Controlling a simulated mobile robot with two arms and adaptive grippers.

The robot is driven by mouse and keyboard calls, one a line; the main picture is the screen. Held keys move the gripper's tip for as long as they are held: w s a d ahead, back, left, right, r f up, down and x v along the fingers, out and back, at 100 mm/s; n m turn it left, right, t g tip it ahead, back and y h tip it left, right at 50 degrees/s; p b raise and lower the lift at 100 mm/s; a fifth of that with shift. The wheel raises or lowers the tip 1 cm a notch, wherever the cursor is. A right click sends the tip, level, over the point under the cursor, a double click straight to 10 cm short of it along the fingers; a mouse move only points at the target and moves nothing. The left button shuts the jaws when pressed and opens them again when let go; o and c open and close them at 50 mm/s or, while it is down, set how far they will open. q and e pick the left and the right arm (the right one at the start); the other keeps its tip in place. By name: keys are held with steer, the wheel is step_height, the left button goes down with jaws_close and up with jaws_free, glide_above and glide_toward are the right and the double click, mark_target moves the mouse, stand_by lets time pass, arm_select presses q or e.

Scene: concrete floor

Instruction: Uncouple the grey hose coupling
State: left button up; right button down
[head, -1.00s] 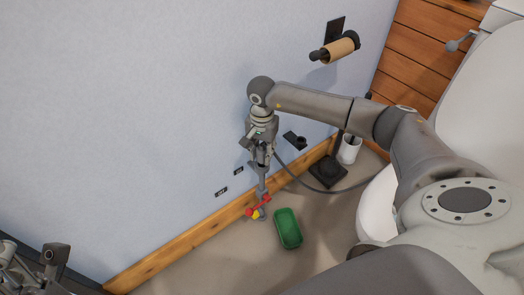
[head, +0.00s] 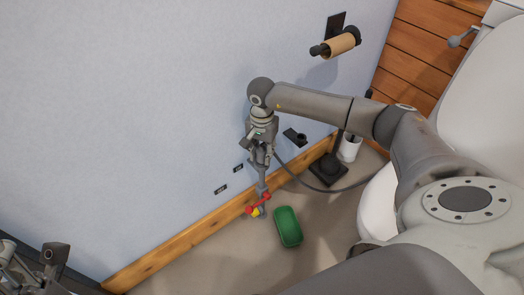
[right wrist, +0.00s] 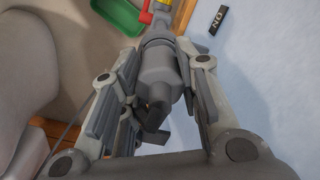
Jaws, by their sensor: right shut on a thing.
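The grey hose coupling (right wrist: 163,75) sits between the fingers of my right gripper (right wrist: 160,100) in the right wrist view. A grey hose (head: 310,186) runs from near the gripper to the right. Parts of my left gripper (head: 18,270) show at the lower left corner, too cut off to judge its fingers.
A green tray (head: 287,227) lies on the floor right of the valve; its edge shows in the right wrist view (right wrist: 120,16). Small dark labels (head: 221,189) are on the wall. A white cup (head: 350,148), a black base (head: 328,172) and the white toilet (head: 490,100) stand to the right.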

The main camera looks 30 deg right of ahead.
steer(key=shift+f+b, duration=0.45)
steer(key=shift+f, duration=0.25)
steer(key=c, duration=1)
jaws_free()
steer(key=shift+r, duration=0.1)
step_height(320, 180, up, 12)
